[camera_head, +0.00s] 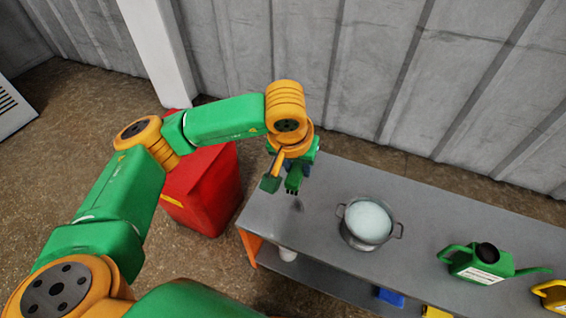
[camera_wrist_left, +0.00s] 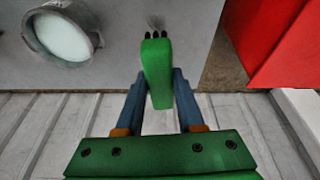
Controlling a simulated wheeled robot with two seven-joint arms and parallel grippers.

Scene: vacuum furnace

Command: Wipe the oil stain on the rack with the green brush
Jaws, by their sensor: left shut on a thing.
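My left gripper (camera_head: 302,165) is shut on the green brush (camera_head: 294,180), above the left end of the grey rack (camera_head: 330,182). In the left wrist view the brush (camera_wrist_left: 156,72) sits between the two blue fingers of the gripper (camera_wrist_left: 158,88), its dark bristles pointing away from the gripper. The oil stain is a small dark smudge (camera_head: 298,205) on the rack top, just below the bristles in the head view. In the left wrist view the stain (camera_wrist_left: 155,22) shows just beyond the bristle tips. I cannot tell whether the bristles touch the rack. My right gripper is not in view.
A metal pot (camera_head: 368,222) with pale liquid stands on the rack, right of the stain. A green watering can (camera_head: 478,262) and a yellow item (camera_head: 553,295) are farther right. A red bin (camera_head: 205,190) stands left of the rack. A grey corrugated wall (camera_head: 400,80) runs behind.

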